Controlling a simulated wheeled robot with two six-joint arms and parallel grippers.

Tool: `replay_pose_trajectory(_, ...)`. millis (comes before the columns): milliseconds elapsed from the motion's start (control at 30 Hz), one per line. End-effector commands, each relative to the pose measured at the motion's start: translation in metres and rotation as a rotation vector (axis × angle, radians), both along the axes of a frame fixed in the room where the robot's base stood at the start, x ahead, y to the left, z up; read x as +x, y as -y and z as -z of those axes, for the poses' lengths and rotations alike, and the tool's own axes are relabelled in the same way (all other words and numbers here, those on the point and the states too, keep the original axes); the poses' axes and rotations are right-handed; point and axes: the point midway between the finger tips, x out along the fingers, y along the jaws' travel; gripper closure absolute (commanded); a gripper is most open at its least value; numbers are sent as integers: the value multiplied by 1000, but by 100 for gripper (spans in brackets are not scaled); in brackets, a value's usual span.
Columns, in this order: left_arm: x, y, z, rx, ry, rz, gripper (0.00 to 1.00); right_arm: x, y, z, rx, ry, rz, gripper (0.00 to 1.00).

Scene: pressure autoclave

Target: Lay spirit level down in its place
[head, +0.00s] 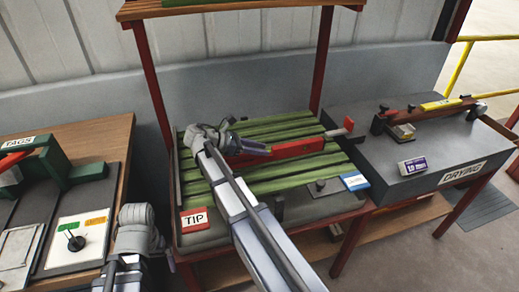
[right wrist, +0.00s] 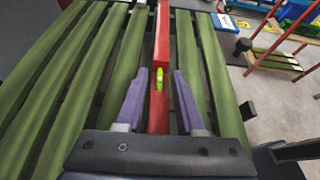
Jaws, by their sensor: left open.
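The red spirit level (head: 298,148) is on the green slatted rack (head: 270,127), lying along the slats in the head view. In the right wrist view it runs lengthwise (right wrist: 161,50), its yellow-green vial facing up. My right gripper (head: 262,149) is at the level's left part. Its two purple fingers (right wrist: 160,78) stand one on each side of the level, with visible gaps, so it is open and not gripping. My left gripper (head: 135,262) is low at the left of the head view, away from the level; its fingers are hard to make out.
The grey DRYING bench (head: 425,160) stands right, with a purple-and-white block (head: 413,165). A wooden TAGS table (head: 105,140) stands left. Red posts (head: 152,75) hold a shelf above.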

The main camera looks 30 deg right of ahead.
Motion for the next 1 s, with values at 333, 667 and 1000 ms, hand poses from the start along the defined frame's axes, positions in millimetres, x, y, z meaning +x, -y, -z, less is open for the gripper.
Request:
replay_pose_trajectory(333, 0, 0, 0, 0, 0, 0, 0, 0, 0, 0, 0, 0, 0, 43)
replay_pose_trajectory(667, 0, 0, -21, 0, 0, 0, 0, 8, -27, -21, 0, 0, -3, 43)
replay_pose_trajectory(1000, 0, 0, -48, 0, 0, -1, 0, 22, -85, -48, 0, 0, -2, 43)
